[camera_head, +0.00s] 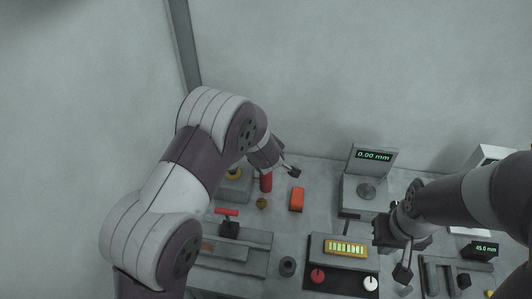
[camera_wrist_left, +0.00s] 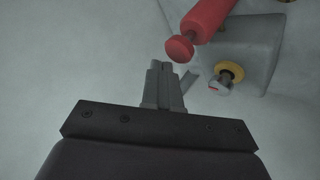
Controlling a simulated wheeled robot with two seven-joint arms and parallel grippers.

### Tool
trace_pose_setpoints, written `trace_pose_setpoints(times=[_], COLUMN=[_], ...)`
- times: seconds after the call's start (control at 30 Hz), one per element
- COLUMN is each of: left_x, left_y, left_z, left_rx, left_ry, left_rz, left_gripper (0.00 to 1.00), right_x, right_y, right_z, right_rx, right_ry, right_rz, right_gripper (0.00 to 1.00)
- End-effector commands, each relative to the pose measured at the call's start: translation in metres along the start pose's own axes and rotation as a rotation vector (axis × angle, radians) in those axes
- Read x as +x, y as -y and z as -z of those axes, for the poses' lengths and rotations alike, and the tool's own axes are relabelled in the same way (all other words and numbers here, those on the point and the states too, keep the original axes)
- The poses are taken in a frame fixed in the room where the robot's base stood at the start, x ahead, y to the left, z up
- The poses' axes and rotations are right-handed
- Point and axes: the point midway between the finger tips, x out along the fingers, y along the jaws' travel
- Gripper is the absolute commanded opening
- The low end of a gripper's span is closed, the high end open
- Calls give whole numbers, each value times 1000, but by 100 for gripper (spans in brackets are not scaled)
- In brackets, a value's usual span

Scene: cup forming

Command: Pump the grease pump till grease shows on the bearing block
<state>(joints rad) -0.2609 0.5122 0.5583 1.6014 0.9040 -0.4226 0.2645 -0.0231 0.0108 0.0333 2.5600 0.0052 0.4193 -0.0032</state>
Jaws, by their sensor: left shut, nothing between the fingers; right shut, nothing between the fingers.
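The red grease pump (camera_head: 266,183) stands at the back of the bench, left of the middle, partly under my left wrist in the head view. In the left wrist view its red barrel (camera_wrist_left: 207,16) shows a thin rod and a round red knob at its end. The grey bearing block (camera_head: 237,190) is beside it, with a yellow ring round a metal shaft end (camera_wrist_left: 228,78). My left gripper (camera_head: 294,172) is shut and empty; in the wrist view its fingertips (camera_wrist_left: 161,66) are near the knob, apparently apart from it. My right gripper (camera_head: 403,273) is shut and empty over the right side.
An orange block (camera_head: 297,199) and a small brass piece (camera_head: 262,203) lie near the pump. A gauge reading 0.00 mm (camera_head: 374,156) stands behind. A panel with red and white knobs (camera_head: 343,274) and a red-handled fixture (camera_head: 228,226) are in front.

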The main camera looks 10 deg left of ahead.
Motion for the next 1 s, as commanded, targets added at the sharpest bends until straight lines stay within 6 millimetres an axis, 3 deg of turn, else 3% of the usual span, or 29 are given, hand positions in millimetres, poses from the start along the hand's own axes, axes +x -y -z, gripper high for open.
trace_pose_setpoints(times=[0.37, 0.83, 1.0], left_x=[-3, -35, -37], left_y=[-3, -26, -28], left_z=[2, 26, 28], left_rx=[0, 0, 0], left_ry=[-1, -2, -1], left_rz=[-2, -2, -2], left_gripper=[0, 0, 0], right_x=[-4, -47, -51], right_y=[0, 0, 0], right_z=[0, 6, 6], right_rx=[0, 0, 0], right_ry=[0, 0, 0], right_rz=[0, 0, 0], right_gripper=[0, 0, 0])
